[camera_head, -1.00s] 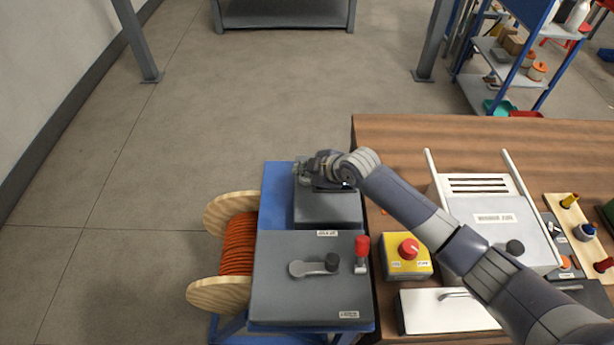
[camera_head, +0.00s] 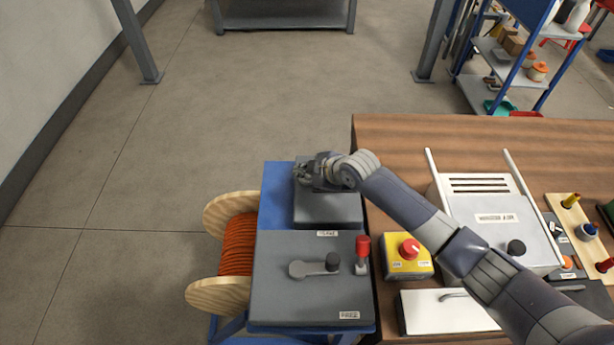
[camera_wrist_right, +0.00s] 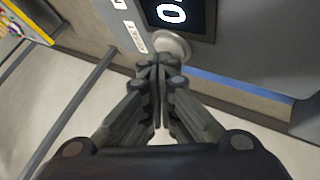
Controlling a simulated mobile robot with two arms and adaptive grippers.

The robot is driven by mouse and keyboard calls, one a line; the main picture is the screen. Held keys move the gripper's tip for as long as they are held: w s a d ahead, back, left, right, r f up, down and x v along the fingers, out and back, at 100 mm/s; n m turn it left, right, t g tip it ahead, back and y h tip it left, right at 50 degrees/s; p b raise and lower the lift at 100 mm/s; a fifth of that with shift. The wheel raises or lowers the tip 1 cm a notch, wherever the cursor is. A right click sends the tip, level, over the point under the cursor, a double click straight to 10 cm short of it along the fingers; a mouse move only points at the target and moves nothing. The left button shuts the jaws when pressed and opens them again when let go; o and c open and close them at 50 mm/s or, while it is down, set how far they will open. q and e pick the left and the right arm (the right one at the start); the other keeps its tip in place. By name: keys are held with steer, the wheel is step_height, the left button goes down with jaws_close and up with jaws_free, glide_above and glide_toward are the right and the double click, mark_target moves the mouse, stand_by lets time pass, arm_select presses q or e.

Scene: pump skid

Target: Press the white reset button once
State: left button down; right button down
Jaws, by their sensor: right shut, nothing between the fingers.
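The white round reset button (camera_wrist_right: 172,45) shows in the right wrist view, on a grey panel just below a dark display (camera_wrist_right: 178,14) with a white digit. My right gripper (camera_wrist_right: 160,62) is shut and empty. Its fingertips are right at the button's lower edge in the picture and overlap it slightly; I cannot tell whether they touch it. In the head view my right gripper (camera_head: 302,172) is at the far end of the dark grey box (camera_head: 328,210), and the button is hidden there. My left gripper is not in view.
A grey panel (camera_head: 290,297) with a lever and a red-capped part stands nearer. A yellow box with a red knob (camera_head: 408,249) and a white-grey cabinet (camera_head: 495,218) are to the right. A cable reel (camera_head: 237,245) is to the left.

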mark_target(305, 181)
stand_by(0.4)
steer(key=shift+r+p, duration=0.85)
steer(key=shift+p, duration=0.05)
steer(key=shift+r, duration=0.1)
step_height(305, 181, up, 5)
steer(key=p, duration=0.4)
steer(key=shift+f, duration=0.2)
stand_by(0.4)
